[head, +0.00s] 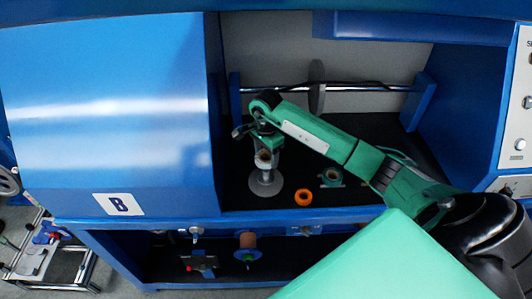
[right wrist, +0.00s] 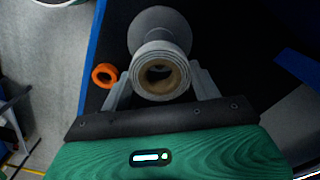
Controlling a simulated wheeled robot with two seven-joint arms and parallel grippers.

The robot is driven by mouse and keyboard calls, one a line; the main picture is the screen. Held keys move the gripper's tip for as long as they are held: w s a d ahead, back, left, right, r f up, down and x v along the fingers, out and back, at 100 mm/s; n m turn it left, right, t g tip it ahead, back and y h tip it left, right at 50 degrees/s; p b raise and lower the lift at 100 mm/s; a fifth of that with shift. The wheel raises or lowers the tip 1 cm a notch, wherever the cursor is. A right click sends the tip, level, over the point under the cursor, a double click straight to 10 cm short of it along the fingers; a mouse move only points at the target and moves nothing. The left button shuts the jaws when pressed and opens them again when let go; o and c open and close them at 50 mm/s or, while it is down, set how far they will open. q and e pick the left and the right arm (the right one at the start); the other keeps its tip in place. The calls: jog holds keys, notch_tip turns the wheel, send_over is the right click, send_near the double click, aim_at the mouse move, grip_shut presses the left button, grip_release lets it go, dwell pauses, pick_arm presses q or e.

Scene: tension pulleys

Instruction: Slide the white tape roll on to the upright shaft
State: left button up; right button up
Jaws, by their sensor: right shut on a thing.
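The white tape roll (right wrist: 142,84) has a brown core and sits between the two fingers of my right gripper (right wrist: 160,82) in the right wrist view. The gripper is shut on it. In the head view the roll (head: 263,157) is under my right gripper (head: 264,147), above a grey round base (head: 265,189). The base's grey round flange (right wrist: 160,22) shows beyond the roll in the right wrist view. The upright shaft is mostly hidden by the roll. I cannot tell whether its tip is inside the core. My left gripper is out of view.
An orange ring (head: 304,198) and a dark green roll (head: 332,177) lie on the dark floor of the blue cabinet, right of the base. A horizontal metal bar with a grey disc (head: 317,86) crosses behind. The blue cabinet wall (head: 213,110) stands close on the left.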

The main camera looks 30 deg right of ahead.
dwell(0.4)
jog(key=shift+f+b, duration=0.2)
jog(key=shift+b, duration=0.85)
dwell(0.8)
dwell(0.3)
jog(key=shift+f+b, duration=1.5)
jog(key=shift+b, duration=0.1)
jog(key=shift+b, duration=0.3)
jog(key=shift+f, duration=0.1)
jog(key=shift+f+b, duration=1.4)
jog(key=shift+b, duration=0.1)
jog(key=shift+b, duration=0.3)
